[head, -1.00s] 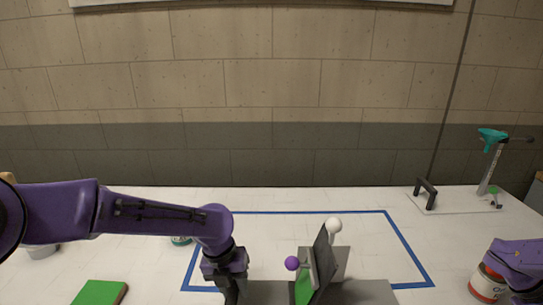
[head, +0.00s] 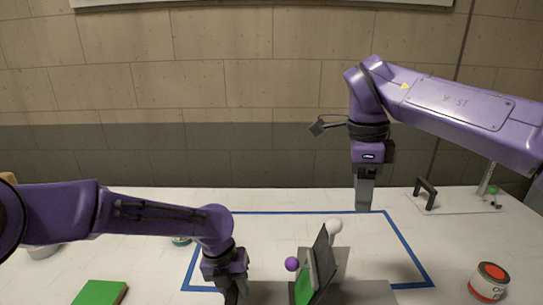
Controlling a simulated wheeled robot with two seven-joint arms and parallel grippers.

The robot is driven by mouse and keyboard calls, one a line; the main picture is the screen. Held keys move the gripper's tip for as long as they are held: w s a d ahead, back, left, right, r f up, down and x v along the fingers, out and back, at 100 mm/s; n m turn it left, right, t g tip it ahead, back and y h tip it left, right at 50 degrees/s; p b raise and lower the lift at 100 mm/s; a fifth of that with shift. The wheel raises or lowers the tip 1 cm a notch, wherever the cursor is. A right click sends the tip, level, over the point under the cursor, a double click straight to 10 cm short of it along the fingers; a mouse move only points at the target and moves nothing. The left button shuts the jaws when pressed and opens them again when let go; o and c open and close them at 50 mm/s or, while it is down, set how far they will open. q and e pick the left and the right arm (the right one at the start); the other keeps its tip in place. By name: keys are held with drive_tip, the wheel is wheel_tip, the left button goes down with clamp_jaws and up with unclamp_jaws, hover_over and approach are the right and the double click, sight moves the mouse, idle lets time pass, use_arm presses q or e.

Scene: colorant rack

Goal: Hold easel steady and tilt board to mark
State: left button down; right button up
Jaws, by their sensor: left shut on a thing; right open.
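The easel (head: 322,262) stands at the bottom centre of the head view, with a dark tilted board, a green face, a purple ball (head: 291,264) on its left and a white ball (head: 334,226) at its upper right. My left gripper (head: 235,296) points down left of the easel. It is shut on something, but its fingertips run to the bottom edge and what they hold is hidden. My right gripper (head: 364,205) points down, open and empty, above the table behind and to the right of the easel.
Blue tape (head: 405,250) outlines a rectangle around the easel. A can with a red top (head: 489,283) stands at the lower right. A black-handled fixture (head: 426,192) stands at the back right.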

sight(335, 219)
drive_tip(key=s+a+r+n, duration=0.1)
drive_tip(key=a+r+n, duration=0.1)
drive_tip(key=a, duration=0.1)
drive_tip(key=s+a+r+n+y, duration=0.1)
drive_tip(key=a, duration=0.1)
drive_tip(key=shift+s+a+r, duration=0.15)
drive_tip(key=shift+s+r, duration=0.05)
drive_tip(key=shift+s, duration=0.15)
drive_tip(key=shift+a+f, duration=0.1)
drive_tip(key=shift+f, duration=0.05)
wheel_tip(335, 219, down, 10)
drive_tip(key=shift+r, duration=0.1)
clamp_jaws()
